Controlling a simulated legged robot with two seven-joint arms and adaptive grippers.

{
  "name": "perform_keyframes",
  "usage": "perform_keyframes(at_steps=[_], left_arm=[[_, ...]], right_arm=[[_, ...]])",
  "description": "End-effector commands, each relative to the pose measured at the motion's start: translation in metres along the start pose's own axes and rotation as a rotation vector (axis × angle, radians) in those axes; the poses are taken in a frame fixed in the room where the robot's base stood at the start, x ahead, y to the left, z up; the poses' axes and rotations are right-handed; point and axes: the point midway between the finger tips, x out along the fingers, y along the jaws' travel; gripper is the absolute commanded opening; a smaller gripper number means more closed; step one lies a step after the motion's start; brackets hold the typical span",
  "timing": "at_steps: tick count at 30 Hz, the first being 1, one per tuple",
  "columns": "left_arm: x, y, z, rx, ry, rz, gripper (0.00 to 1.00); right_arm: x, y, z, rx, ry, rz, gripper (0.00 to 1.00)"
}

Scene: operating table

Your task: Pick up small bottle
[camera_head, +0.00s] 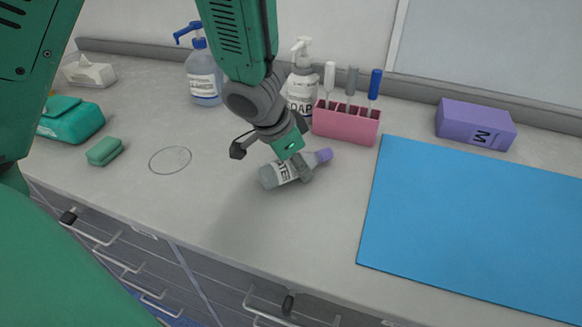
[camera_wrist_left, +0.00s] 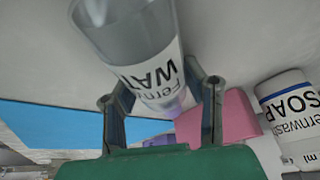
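The small bottle (camera_head: 277,174) is grey with a white label reading water and a purple cap. In the head view it is tilted nearly flat, cap to the right, over the counter; I cannot tell if it touches the counter. My left gripper (camera_head: 290,166) comes down on it from above, with one finger across its front. In the left wrist view the bottle (camera_wrist_left: 140,50) is between the two fingers of my left gripper (camera_wrist_left: 158,92), which appear closed on its sides. My right gripper is not in view.
A soap bottle (camera_head: 301,88) and a pink holder (camera_head: 345,123) with upright tools stand just behind the gripper. A sanitizer bottle (camera_head: 203,80), green sponge (camera_head: 104,151) and marked circle (camera_head: 170,160) are left. A purple box (camera_head: 475,124) and blue mat (camera_head: 470,225) are right.

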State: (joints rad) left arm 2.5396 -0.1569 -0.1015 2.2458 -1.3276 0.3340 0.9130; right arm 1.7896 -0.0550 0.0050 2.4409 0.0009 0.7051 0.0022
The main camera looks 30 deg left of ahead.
Motion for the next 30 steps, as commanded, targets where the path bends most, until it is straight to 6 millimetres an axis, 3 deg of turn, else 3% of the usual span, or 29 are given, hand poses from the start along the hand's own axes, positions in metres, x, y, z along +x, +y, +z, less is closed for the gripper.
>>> perform_keyframes(at_steps=[11,24,30], left_arm=[[-0.007,-0.002,-0.002,0.0,0.003,0.001,0.04],[-0.075,-0.004,-0.031,0.0,0.002,0.001,0.04],[-0.09,-0.004,-0.037,0.0,0.001,0.001,0.04]], right_arm=[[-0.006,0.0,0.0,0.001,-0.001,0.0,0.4],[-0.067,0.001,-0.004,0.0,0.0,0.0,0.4],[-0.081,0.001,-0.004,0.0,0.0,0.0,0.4]])
